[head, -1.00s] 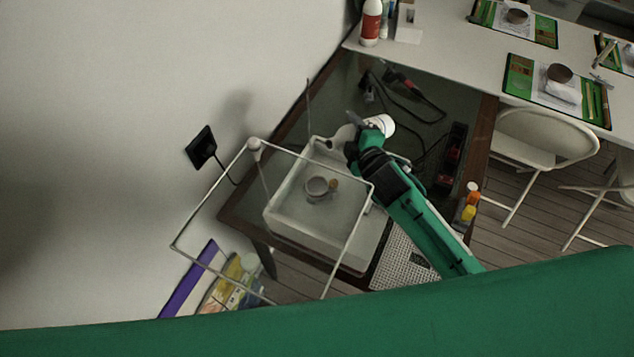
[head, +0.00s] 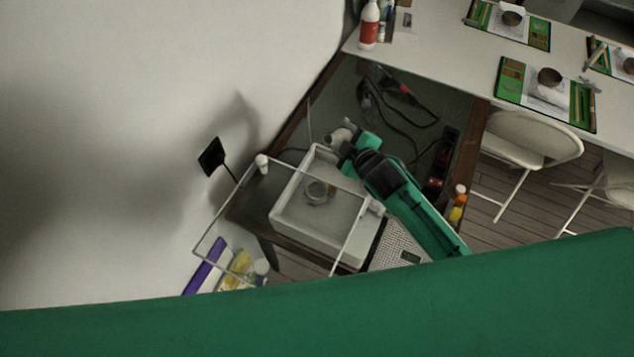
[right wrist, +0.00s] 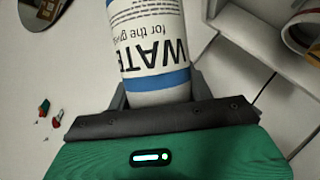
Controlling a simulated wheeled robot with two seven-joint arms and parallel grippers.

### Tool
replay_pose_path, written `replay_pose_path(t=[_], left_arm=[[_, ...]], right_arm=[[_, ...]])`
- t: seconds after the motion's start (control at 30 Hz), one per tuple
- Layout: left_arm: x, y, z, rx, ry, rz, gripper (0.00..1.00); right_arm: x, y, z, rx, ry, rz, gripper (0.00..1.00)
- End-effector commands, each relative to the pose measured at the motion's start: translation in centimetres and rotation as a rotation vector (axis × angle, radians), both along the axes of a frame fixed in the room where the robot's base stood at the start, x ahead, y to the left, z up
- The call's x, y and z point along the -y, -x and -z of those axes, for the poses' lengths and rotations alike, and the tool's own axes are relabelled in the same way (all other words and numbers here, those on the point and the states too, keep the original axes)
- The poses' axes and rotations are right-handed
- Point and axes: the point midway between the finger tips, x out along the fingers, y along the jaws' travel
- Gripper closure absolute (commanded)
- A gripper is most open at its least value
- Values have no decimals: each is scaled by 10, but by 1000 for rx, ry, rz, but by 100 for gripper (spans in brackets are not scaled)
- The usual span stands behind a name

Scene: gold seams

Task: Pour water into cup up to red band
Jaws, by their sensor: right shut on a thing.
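A white bottle with blue bands and the printed letters "WATE" (right wrist: 152,45) is held in my right gripper (right wrist: 152,100), seen in the right wrist view. In the head view my right gripper (head: 346,138) is over the far edge of the white tray, above and right of the cup; the bottle is largely hidden there. A small round grey cup (head: 317,191) stands in the tray. A pale round rim with a reddish band (right wrist: 301,34) is cut off at the right of the wrist view. The cup's water level cannot be told. My left gripper is out of view.
The white tray (head: 285,222) sits on a dark-framed table inside a thin pale frame (head: 221,215). Black cables (head: 385,115) and a perforated plate (head: 392,250) lie near my arm. A white table (head: 435,42) with green mats and a chair (head: 530,135) are at right.

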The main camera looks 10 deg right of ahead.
Motion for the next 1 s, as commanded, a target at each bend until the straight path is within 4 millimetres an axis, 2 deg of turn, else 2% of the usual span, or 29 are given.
replay_pose_path(t=[0.07, 0.2, 0.5, 0.7, 1.0], left_arm=[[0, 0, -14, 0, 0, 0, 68], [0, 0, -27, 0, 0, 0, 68], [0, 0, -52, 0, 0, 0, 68], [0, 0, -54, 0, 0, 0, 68], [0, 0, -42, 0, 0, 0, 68]], right_arm=[[-2, 1, -9, -20, -34, 0, 77], [-5, 3, 0, -94, -160, 2, 77], [-5, 2, -8, -212, -362, -2, 77], [-7, 2, -7, -290, -496, -6, 77], [-10, 4, -3, -384, -654, -11, 77]])
